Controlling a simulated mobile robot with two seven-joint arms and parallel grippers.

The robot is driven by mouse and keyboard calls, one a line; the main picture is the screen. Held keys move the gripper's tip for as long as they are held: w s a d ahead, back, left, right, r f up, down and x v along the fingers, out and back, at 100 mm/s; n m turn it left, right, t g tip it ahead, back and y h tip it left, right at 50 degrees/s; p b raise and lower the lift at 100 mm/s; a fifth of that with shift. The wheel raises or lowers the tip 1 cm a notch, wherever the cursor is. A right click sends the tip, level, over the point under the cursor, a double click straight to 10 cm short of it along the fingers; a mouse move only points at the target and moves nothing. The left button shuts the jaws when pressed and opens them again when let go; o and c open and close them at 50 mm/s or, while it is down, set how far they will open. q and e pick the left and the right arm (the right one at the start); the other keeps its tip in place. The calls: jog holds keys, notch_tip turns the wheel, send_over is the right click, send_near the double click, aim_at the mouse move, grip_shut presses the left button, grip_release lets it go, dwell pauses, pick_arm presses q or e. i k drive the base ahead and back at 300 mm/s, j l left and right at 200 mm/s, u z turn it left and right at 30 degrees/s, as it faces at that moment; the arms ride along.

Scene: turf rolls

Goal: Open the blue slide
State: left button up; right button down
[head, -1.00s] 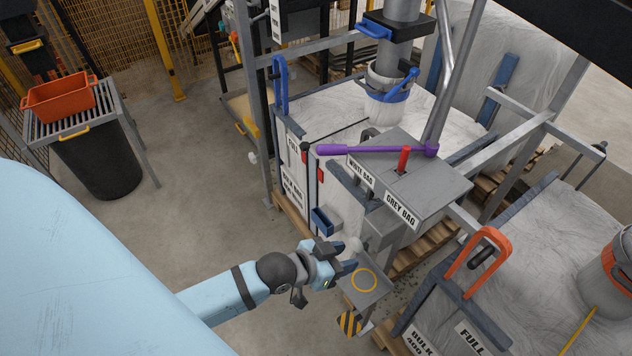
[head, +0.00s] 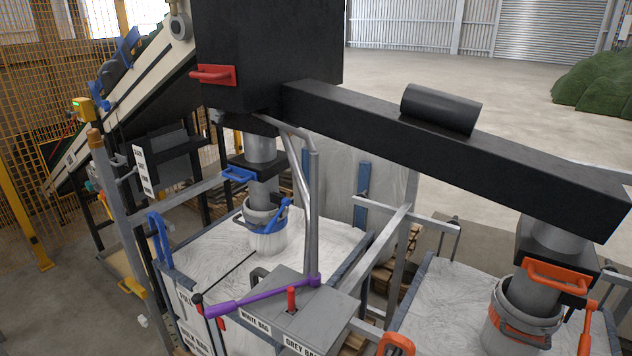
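The blue slide (head: 238,174) is a blue handle on the front left of a black plate (head: 262,166). The plate sits across the left grey pipe (head: 261,146), above the bag spout. The handle stands out only a little from the plate. Below it, the spout (head: 268,236) of the white bag is around the pipe, with a blue clamp and lever (head: 283,214). Neither of my grippers is in view.
A black chute (head: 440,135) runs right from a black box with a red handle (head: 214,75). A purple lever (head: 262,297) and grey posts stand in front of the left bag. An orange slide handle (head: 556,277) is on the right pipe. A conveyor (head: 120,100) rises at left.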

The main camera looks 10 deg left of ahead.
aim_at(248, 175)
jog(key=j, duration=0.85)
jog(key=k+j+u, duration=0.1)
jog(key=j, duration=0.7)
jog(key=i+j, duration=0.1)
jog(key=j, duration=0.25)
jog(key=j+u, duration=0.1)
jog(key=j, duration=0.25)
jog(key=i+j, duration=0.15)
jog(key=j, duration=0.2)
